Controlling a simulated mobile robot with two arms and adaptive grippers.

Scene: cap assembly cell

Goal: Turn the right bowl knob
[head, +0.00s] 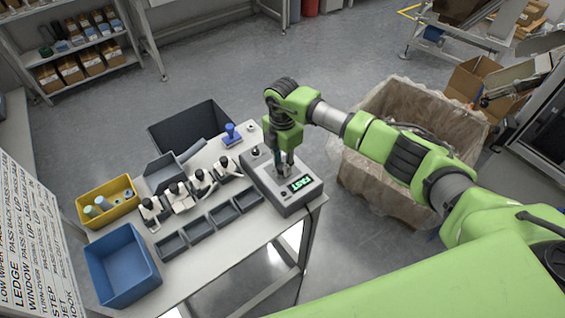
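A grey control box (292,205) stands at the right end of the white table. It has a lit green display (300,184) that seems to read "FAST". A small dark knob (255,152) shows on the box's far left part. My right gripper (284,168) points down at the middle of the box, just behind the display. Its fingertips are at or very near the box top, and whatever lies between them is hidden. I cannot tell whether they are open or shut on a knob. My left gripper is not in view.
The white table (215,246) also bears a yellow bin (84,214), a blue bin (126,268), a row of small grey trays (172,247), several black-and-white fixtures and a blue stamp-like part (231,137). A large lined box (365,190) stands right of the table.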

